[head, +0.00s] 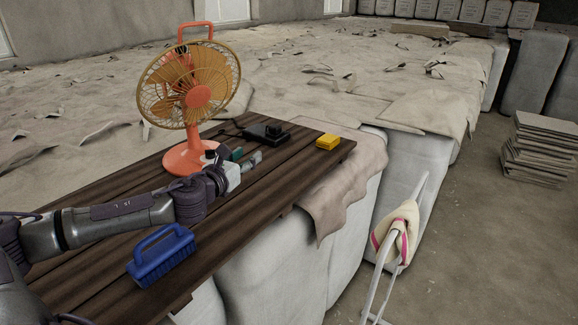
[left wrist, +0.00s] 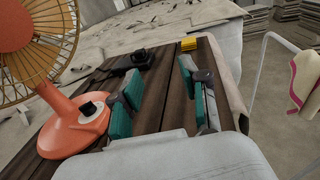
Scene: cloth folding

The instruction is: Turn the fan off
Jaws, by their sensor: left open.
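The orange fan (head: 192,100) stands upright on the wooden table, with a round wire cage and a handle on top. In the left wrist view its orange base (left wrist: 75,128) shows at the left, with a dark knob (left wrist: 88,108) on a pale disc. My left gripper (head: 245,158) is just right of the fan's base, low over the table. In the left wrist view my left gripper (left wrist: 155,98) is open, its green pads apart with only table boards between them. The left pad is close to the knob; I cannot tell if they touch. My right gripper is not in view.
The dark wooden table (head: 265,195) holds a blue brush (head: 162,257) in front, a black device (head: 266,133) behind the gripper and a yellow block (head: 327,142) at the far right corner. A white rack with a cloth (head: 396,235) stands right of the table.

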